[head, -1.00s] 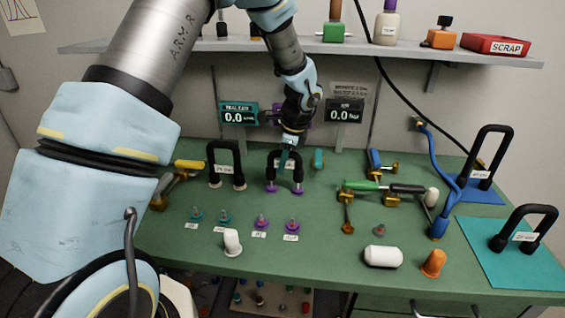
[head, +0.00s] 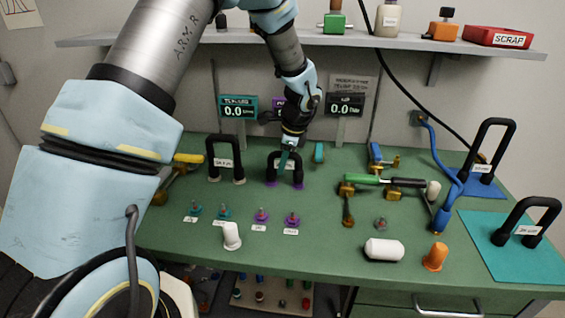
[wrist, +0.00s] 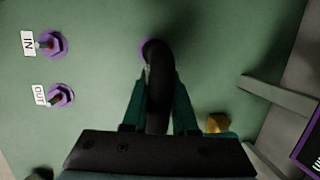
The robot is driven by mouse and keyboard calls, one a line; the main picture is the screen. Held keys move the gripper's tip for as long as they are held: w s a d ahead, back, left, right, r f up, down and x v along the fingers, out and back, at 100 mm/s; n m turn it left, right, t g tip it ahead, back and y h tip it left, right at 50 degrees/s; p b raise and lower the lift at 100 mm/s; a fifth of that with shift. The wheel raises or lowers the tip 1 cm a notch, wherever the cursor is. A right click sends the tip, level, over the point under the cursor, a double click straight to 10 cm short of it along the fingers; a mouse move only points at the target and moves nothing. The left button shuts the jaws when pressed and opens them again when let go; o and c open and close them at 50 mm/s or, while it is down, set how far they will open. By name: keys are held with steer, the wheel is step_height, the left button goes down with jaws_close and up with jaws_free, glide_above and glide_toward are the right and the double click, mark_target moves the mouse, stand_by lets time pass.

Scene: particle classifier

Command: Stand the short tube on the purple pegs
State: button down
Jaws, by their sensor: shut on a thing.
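The short tube (head: 271,168) is a black upside-down U with a white label, upright at the middle back of the green bench. My gripper (head: 287,157) is shut on its top bend; in the wrist view the teal fingers (wrist: 159,105) are on both sides of the black tube. Purple pegs or collars (head: 298,186) show at the feet of its two legs, and one purple edge (wrist: 144,50) shows beneath it in the wrist view. I cannot tell how far the legs sit over them. Two labelled purple fittings (head: 262,215) (head: 292,219), IN and OUT, stand in front, bare.
Another black U tube (head: 210,158) stands to the left. Brass valves with a green handle (head: 365,180) are to the right. Display panels (head: 238,108) stand close behind the arm.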

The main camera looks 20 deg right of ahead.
steer(key=shift+f, duration=0.45)
steer(key=c, duration=0.6)
jaws_free()
steer(key=b+v, duration=0.2)
steer(key=v, duration=0.9)
steer(key=shift+w, duration=0.1)
steer(key=shift+a, duration=0.1)
steer(key=s+a+n+g, duration=0.1)
steer(key=s+a+n, duration=0.1)
steer(key=a+n, duration=1.45)
steer(key=s+a+n, duration=0.2)
steer(key=a, duration=0.3)
steer(key=s+a+n+h, duration=0.1)
steer(key=s+a+n, duration=0.1)
steer(key=a, duration=0.4)
steer(key=s+a+f+n, duration=0.1)
steer(key=s+a+n, duration=0.1)
steer(key=a, duration=0.3)
steer(key=shift+s+a+f+h, duration=0.15)
steer(key=shift+s+h, duration=0.25)
steer(key=shift+s, duration=0.45)
